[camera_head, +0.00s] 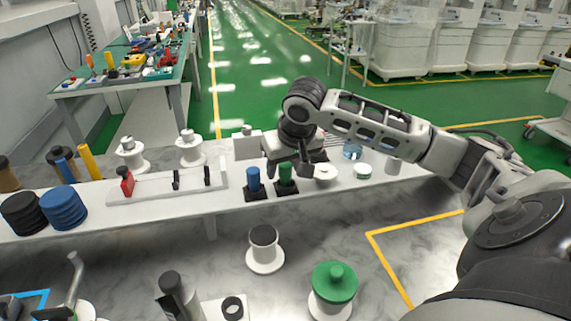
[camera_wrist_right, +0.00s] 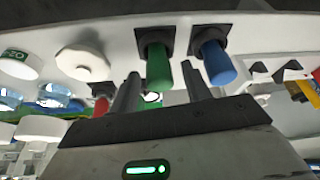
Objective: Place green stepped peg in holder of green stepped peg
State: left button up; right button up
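A green peg (camera_head: 286,174) stands upright in a black square holder (camera_head: 287,188) on the white shelf. The peg (camera_wrist_right: 158,66) and its holder (camera_wrist_right: 154,36) also show in the right wrist view. A blue peg (camera_head: 253,179) stands in a similar black holder to its left. My right gripper (camera_head: 287,168) is over the green peg, with its fingers apart. In the right wrist view the fingertips (camera_wrist_right: 160,74) lie on either side of the green peg, with gaps visible. Whether they touch it I cannot tell. My left gripper is not in view.
A white fixture with a red block (camera_head: 127,182) stands left of the pegs. White round parts (camera_head: 325,173) sit to the right. A spool with a green top (camera_head: 334,283) and one with a black top (camera_head: 264,240) stand on the nearer marbled surface. Blue discs (camera_head: 63,208) are stacked at left.

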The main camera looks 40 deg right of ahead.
jog(key=v, duration=1.2)
jog(key=shift+r, duration=0.25)
